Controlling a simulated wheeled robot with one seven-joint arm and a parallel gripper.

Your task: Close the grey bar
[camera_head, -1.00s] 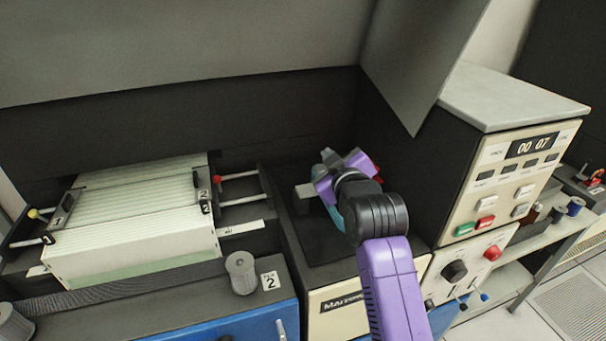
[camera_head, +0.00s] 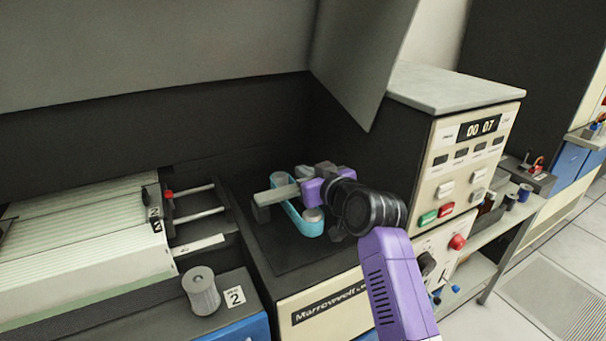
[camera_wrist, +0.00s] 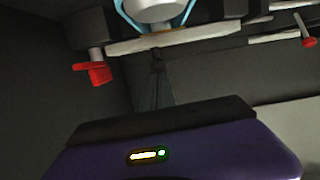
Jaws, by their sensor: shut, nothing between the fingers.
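The grey bar (camera_head: 277,194) is a pale, flat bar lying across the dark recess of the Marrowell machine, beside a teal loop (camera_head: 292,217) that runs around white rollers (camera_head: 312,215). In the wrist view the bar (camera_wrist: 175,38) spans the upper middle, with a white roller (camera_wrist: 155,8) behind it and a red handle (camera_wrist: 98,73) hanging near its left end. My gripper (camera_head: 312,190) is shut and empty at the bar's right part in the head view. Whether it touches the bar cannot be told. The bar's right end is hidden behind my gripper.
A card stack (camera_head: 80,235) and red-tipped rods (camera_head: 195,189) lie left. A grey spool (camera_head: 201,291) stands in front. A panel (camera_head: 365,60) hangs above the recess, and a cabinet with buttons (camera_head: 450,180) stands right, leaving little side room.

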